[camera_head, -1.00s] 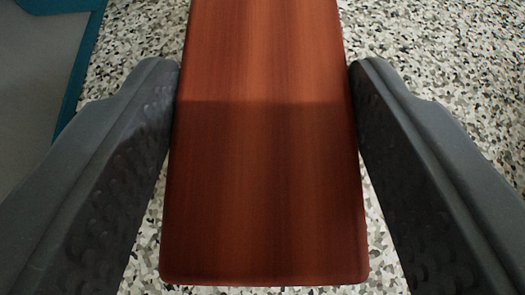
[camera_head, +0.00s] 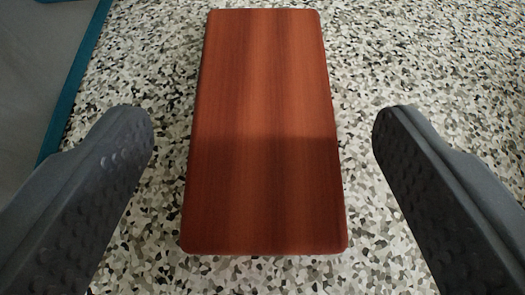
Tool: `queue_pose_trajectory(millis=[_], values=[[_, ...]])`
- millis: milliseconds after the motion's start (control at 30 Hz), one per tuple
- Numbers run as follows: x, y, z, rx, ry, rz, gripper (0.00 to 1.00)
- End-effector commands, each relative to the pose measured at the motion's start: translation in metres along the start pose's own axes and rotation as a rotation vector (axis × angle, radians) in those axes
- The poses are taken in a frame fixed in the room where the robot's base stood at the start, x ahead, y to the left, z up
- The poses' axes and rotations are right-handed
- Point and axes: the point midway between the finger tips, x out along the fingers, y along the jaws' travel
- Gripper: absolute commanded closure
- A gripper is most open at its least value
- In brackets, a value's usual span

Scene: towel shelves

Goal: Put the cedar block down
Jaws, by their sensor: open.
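The cedar block (camera_head: 264,130) is a reddish-brown, rounded-corner slab of wood with a straight grain. It lies flat on a speckled grey, white and black surface (camera_head: 410,60), long side pointing away from me. My gripper (camera_head: 262,122) is open, with one dark grey finger on each side of the block. Clear gaps show between both fingers and the block, so nothing is held. A soft shadow covers the nearer half of the block.
A teal edge strip (camera_head: 75,85) runs along the left side of the speckled surface, with a plain grey area (camera_head: 40,75) beyond it. The speckled surface is clear around the block and to the right.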

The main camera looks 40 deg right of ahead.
Motion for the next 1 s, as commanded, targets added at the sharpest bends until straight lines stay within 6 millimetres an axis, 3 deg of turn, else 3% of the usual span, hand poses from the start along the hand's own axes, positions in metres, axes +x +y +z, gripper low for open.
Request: queue_pose_trajectory(millis=[200, 400, 600, 867, 1000], values=[[-0.047, -0.001, -0.002, -0.003, 0.003, -0.002, 0.29], [-0.08, -0.001, -0.002, -0.001, 0.002, -0.003, 0.29], [-0.096, -0.001, 0.0, -0.001, -0.001, -0.001, 0.29], [-0.098, -0.001, 0.001, -0.001, 0.0, -0.001, 0.29], [-0.105, 0.001, -0.011, -0.001, -0.003, -0.013, 0.29]])
